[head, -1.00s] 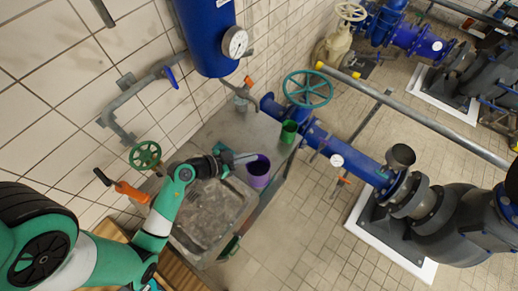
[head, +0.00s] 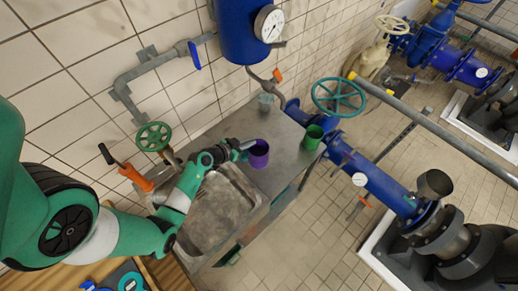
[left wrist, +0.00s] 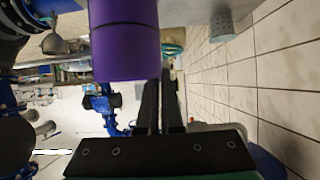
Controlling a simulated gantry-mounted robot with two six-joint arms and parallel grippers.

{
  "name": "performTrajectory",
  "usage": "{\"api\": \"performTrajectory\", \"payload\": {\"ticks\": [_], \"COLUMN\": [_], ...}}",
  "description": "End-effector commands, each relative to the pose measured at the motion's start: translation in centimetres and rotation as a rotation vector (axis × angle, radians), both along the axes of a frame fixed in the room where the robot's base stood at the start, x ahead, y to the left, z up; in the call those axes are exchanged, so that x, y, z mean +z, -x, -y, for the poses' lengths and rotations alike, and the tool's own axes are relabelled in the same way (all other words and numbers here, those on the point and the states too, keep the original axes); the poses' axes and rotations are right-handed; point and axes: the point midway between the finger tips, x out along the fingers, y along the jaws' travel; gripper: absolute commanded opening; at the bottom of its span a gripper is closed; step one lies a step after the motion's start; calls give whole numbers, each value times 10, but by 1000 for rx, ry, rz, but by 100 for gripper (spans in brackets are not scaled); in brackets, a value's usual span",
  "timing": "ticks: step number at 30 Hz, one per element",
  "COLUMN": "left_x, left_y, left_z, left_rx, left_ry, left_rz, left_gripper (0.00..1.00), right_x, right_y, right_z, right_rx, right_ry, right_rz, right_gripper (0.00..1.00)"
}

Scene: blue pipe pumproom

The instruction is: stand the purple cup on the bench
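The purple cup (head: 259,157) is upright with its mouth up, over the grey bench (head: 292,157) just beyond the basin. My left gripper (head: 246,145) is at the left side of its rim in the head view. In the left wrist view the cup (left wrist: 125,45) fills the top, its lower part cut off. The dark fingers (left wrist: 160,100) are close together at its wall, one partly hidden by the cup, and look shut on the rim. I cannot tell whether the base touches the bench. My right gripper is not in view.
A green cup (head: 312,138) stands at the bench's right edge and a grey perforated cup (head: 265,102) near the wall; it also shows in the left wrist view (left wrist: 221,27). The basin (head: 214,212) lies nearer. A teal handwheel (head: 339,97) and blue pipe (head: 378,182) lie beyond.

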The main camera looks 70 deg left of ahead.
Motion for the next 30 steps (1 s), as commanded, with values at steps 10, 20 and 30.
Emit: {"api": "performTrajectory", "payload": {"ticks": [10, 20, 30], "left_x": [-52, -90, -91], "left_y": [-34, -40, -40], "left_z": [-24, -29, -29], "left_rx": [0, 0, 0], "left_ry": [0, 2, 1], "left_rz": [1, 0, -1], "left_gripper": [0, 0, 0], "right_x": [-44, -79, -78], "right_y": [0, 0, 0], "right_z": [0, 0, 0], "right_rx": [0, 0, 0], "right_ry": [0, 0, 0], "right_rz": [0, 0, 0], "right_gripper": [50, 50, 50]}}
